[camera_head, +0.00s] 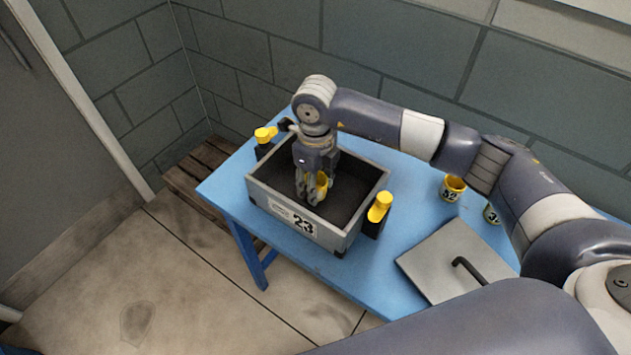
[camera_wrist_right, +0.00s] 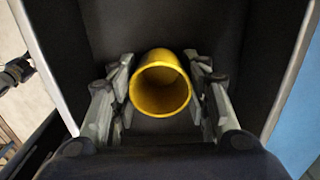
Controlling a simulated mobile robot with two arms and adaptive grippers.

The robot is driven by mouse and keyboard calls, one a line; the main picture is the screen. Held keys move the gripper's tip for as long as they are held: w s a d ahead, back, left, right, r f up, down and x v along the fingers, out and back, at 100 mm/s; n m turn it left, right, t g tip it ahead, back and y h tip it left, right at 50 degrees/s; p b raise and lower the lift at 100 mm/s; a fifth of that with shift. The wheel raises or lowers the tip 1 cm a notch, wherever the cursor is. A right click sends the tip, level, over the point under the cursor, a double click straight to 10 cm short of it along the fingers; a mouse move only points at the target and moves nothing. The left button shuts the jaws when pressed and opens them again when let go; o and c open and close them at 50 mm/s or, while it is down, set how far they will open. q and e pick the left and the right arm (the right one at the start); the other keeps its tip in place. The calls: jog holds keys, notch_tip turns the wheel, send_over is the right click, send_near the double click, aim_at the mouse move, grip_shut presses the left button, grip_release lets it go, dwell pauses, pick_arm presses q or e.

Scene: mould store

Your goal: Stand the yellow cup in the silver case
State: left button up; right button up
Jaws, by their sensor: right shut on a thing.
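The silver case (camera_head: 341,236) stands open on the blue table, with a dark inside and a label reading 23 on its front. My right gripper (camera_head: 312,191) reaches down into it and is shut on a yellow cup (camera_head: 321,183). In the right wrist view the cup (camera_wrist_right: 160,85) sits between the two fingers of the gripper (camera_wrist_right: 160,100), its open mouth towards the camera. The dark case floor lies behind it. Whether the cup touches the floor I cannot tell. My left gripper is not in view.
Yellow-topped clamps (camera_head: 380,207) flank the case. A grey lid (camera_head: 450,258) with a black handle lies on the blue table (camera_head: 375,285) at right. Another yellow cup (camera_head: 453,188), marked 32, and a greenish cup (camera_head: 491,213) stand behind it. A wooden pallet (camera_head: 190,178) is at left.

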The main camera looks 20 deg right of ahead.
jog(key=o, duration=0.7)
jog(key=shift+f, duration=0.15)
jog(key=shift+c, duration=0.2)
jog(key=o, duration=0.4)
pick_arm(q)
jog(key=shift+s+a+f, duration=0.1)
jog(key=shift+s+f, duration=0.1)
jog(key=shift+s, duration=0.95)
pick_arm(e)
jog(key=shift+r, duration=0.6)
pick_arm(q)
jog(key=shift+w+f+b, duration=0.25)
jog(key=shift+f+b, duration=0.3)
jog(key=shift+b, duration=0.05)
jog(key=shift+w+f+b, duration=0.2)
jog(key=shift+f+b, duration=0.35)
jog(key=shift+b, duration=0.05)
pick_arm(e)
notch_tip(320, 180, up, 11)
